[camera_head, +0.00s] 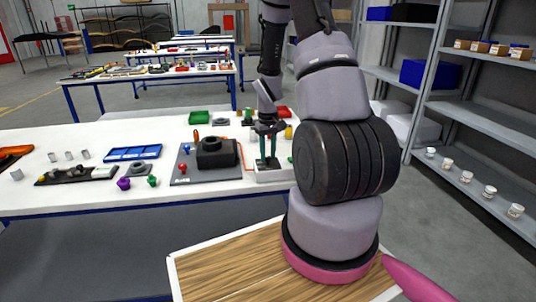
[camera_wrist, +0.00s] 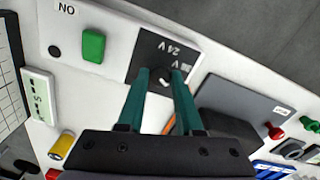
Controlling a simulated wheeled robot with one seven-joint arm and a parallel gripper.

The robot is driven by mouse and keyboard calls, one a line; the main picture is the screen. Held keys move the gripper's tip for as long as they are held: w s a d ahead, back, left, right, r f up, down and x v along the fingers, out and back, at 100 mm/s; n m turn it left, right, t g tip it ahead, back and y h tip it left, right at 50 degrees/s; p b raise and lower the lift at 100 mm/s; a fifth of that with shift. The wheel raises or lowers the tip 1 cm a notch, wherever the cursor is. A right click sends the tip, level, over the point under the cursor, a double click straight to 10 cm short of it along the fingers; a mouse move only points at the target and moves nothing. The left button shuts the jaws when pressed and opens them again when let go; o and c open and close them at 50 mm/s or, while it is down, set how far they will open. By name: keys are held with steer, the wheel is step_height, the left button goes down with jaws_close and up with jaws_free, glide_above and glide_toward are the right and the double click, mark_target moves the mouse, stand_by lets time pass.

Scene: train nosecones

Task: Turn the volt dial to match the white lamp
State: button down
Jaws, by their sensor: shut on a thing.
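My gripper (camera_wrist: 161,76) points down, its two green fingers shut on the volt dial (camera_wrist: 164,82) on a black panel (camera_wrist: 147,58). Only a small light part of the dial shows between the fingertips. White "24 V" lettering and a second, partly hidden label stand beside it. The panel is on a white box (camera_wrist: 117,62) with a green button (camera_wrist: 93,45), a black round spot and an "ON" label. In the head view my gripper (camera_head: 268,163) is at this box (camera_head: 275,176) near the table's front edge. I cannot make out the white lamp or the dial's pointing direction.
Left of the box on the white table (camera_head: 90,190) lies a grey board with a black block (camera_head: 216,152). Farther left are a blue tray (camera_head: 133,152), purple and green knobs and small metal parts. A yellow cylinder (camera_wrist: 62,145) lies near the box.

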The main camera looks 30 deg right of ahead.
mark_target(268, 157)
stand_by(0.3)
steer(key=c, duration=0.6)
jaws_free()
steer(key=shift+r, duration=0.1)
step_height(268, 157, up, 11)
steer(key=shift+f, duration=0.15)
